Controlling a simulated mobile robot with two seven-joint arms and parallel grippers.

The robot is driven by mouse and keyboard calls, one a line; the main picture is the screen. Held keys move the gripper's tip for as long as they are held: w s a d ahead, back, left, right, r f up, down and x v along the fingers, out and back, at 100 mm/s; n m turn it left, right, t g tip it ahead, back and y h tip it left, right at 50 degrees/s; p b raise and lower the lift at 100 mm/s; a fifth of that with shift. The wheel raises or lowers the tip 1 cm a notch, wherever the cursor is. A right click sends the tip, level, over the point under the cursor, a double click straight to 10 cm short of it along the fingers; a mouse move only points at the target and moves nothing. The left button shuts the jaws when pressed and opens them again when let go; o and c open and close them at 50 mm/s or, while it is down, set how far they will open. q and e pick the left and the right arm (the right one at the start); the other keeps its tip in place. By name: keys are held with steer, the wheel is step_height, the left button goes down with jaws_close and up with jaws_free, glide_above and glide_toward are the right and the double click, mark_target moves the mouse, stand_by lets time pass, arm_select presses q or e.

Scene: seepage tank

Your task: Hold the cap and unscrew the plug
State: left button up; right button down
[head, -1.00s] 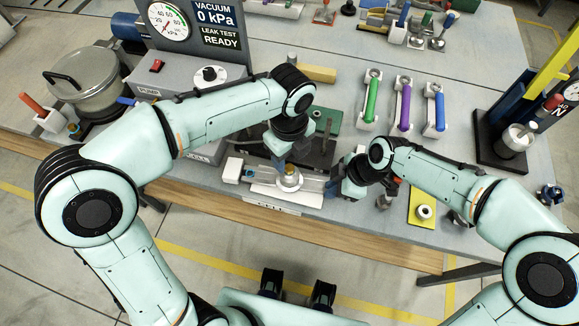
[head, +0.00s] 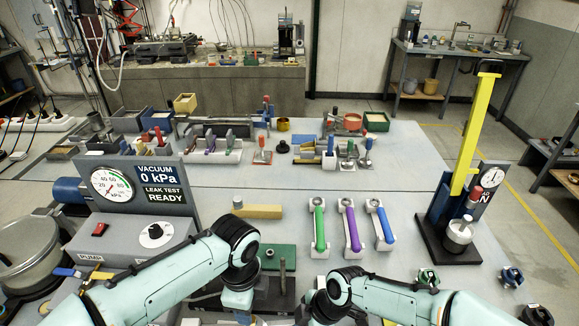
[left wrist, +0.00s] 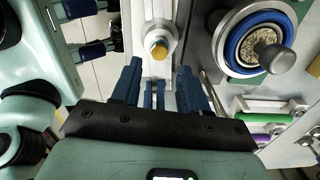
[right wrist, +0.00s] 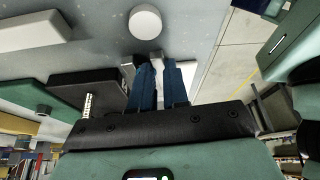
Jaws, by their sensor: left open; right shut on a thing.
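A brass-coloured plug (left wrist: 159,49) sits on a white fitting (left wrist: 155,15) in the left wrist view. My left gripper (left wrist: 160,78) is open, its blue fingers apart, with the plug just beyond the fingertips and not between them. My right gripper (right wrist: 158,68) is shut on a small pale grey piece (right wrist: 153,58), which looks to be the cap; the fingers hide most of it. In the head view both grippers are hidden or below the picture's edge.
A pale round knob (right wrist: 145,22) is close to my right fingers. A blue-ringed round part (left wrist: 230,45) stands right of the plug. In the head view, green (head: 319,229), purple (head: 352,228) and blue (head: 384,226) handles lie ahead; a yellow-armed stand (head: 466,140) is on the right.

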arm_select(q)
steer(key=n, duration=0.2)
steer(key=r+n, duration=0.1)
steer(key=n, duration=0.1)
steer(key=shift+n, duration=0.3)
steer(key=n, duration=0.2)
steer(key=r+n, duration=0.1)
steer(key=n, duration=0.5)
steer(key=shift+r, duration=0.35)
steer(key=shift+f+n, duration=1.9)
steer(key=shift+f, duration=0.8)
steer(key=m, duration=0.5)
steer(key=shift+m, duration=1.1)
